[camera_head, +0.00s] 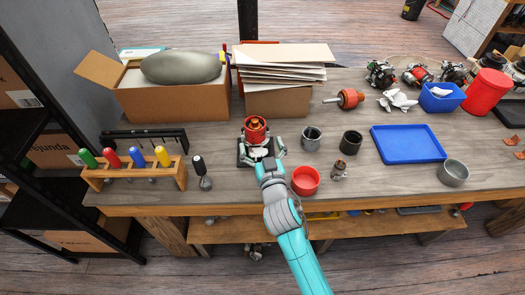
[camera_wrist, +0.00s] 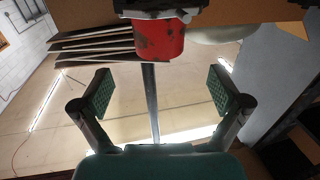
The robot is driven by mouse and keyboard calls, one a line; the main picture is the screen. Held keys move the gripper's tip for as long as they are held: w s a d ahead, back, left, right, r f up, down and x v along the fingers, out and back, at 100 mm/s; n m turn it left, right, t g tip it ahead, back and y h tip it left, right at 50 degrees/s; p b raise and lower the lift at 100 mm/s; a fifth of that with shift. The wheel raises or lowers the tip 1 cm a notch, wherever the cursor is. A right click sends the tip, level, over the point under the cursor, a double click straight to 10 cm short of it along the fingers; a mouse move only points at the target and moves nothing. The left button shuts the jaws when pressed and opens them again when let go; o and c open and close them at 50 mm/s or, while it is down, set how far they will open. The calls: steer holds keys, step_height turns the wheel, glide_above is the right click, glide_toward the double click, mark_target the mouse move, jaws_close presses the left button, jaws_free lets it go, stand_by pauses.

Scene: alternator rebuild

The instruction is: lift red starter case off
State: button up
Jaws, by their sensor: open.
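The red starter case (camera_head: 255,128) stands upright on a dark fixture (camera_head: 243,158) near the middle of the bench. In the wrist view the red case (camera_wrist: 158,42) shows at the top, scuffed, with a pale and dark part bordering it. My gripper (camera_head: 263,150) is at the case's near side in the head view, low by the fixture. In the wrist view my gripper (camera_wrist: 160,90) is open, its two green pads wide apart with nothing between them. The case lies beyond the pads. My gripper hides part of the fixture in the head view.
A red bowl (camera_head: 305,180), a grey cup (camera_head: 311,138) and a black cup (camera_head: 350,142) stand right of my gripper. A screwdriver rack (camera_head: 133,175) and a black-handled tool (camera_head: 202,172) are left. Cardboard boxes (camera_head: 173,103) stand behind. A blue tray (camera_head: 408,144) lies right.

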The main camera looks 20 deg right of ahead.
mark_target(255, 121)
steer(key=w, duration=0.5)
steer(key=w+d, duration=0.1)
steer(key=w, duration=0.2)
steer(key=shift+w, duration=0.1)
jaws_close()
steer(key=shift+r, duration=0.5)
stand_by(1.0)
steer(key=shift+r, duration=0.45)
steer(key=shift+r, duration=0.15)
steer(key=shift+r, duration=1.05)
steer(key=shift+r, duration=0.2)
